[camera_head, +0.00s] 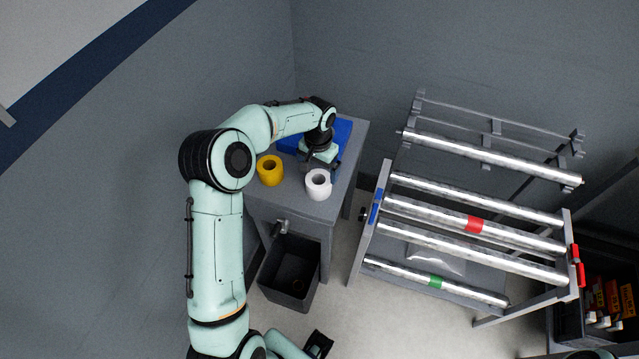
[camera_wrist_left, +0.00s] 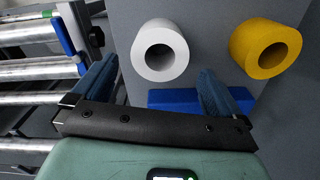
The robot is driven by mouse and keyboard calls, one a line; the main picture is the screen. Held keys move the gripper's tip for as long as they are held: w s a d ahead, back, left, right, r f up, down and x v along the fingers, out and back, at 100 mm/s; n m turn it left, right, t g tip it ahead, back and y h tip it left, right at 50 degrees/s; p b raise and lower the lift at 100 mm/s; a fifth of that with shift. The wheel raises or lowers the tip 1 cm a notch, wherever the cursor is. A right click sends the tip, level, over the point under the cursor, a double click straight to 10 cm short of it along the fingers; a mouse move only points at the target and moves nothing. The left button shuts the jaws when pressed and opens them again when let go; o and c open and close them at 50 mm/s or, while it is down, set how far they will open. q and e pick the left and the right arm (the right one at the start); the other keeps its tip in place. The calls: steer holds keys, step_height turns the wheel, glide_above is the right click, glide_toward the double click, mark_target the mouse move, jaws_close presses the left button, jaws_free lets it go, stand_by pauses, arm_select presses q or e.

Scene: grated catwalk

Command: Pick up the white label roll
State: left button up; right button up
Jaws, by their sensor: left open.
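The white label roll (camera_head: 318,184) stands upright on the small grey table, near its front edge. In the left wrist view the white roll (camera_wrist_left: 160,50) shows its round end and dark core hole. My left gripper (camera_head: 309,166) is open and empty, just behind the white roll in the head view. In the left wrist view the open fingers (camera_wrist_left: 156,70) point toward the white roll, which shows between and beyond their tips. I cannot tell the exact gap. A pale green link and a black part of mine show at the bottom edge; the right gripper's jaws cannot be made out.
A yellow roll (camera_head: 270,171) stands left of the white one on the grey table (camera_head: 290,207). A blue object (camera_head: 342,131) lies behind, partly hidden by my arm. A dark bin (camera_head: 289,270) stands below in front. A rack of metal rollers (camera_head: 470,225) stands to the right.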

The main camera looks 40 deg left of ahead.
mark_target(319, 183)
arm_select(q)
steer(key=f, duration=0.2)
steer(key=shift+w+f, duration=0.2)
steer(key=shift+f, duration=0.15)
step_height(319, 183, down, 5)
steer(key=shift+f, duration=0.1)
steer(key=c, duration=0.9)
